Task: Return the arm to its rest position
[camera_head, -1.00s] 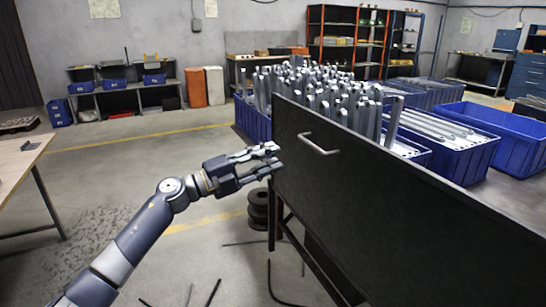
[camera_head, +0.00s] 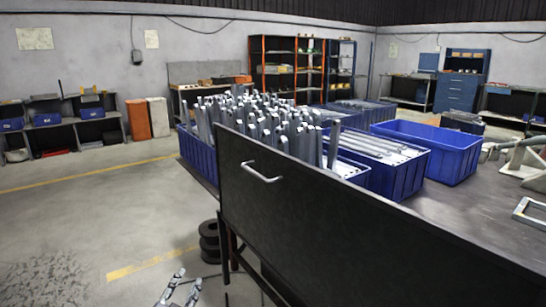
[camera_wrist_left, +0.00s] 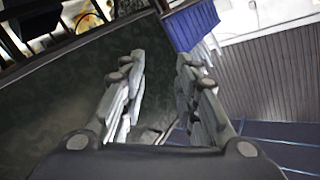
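My left gripper (camera_head: 178,288) shows only by its fingers at the bottom edge of the head view, low over the floor, left of the black panel (camera_head: 330,225). In the left wrist view its two fingers (camera_wrist_left: 160,62) stand apart with nothing held between them. Most of my left arm is out of the head view. My right arm and gripper are not in view.
The black panel with a metal handle (camera_head: 261,173) fronts a table bearing blue bins (camera_head: 408,178) of upright and lying metal brackets (camera_head: 270,125). Dark round spools (camera_head: 209,242) stand on the floor beside it. The floor to the left (camera_head: 110,220) is mostly open.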

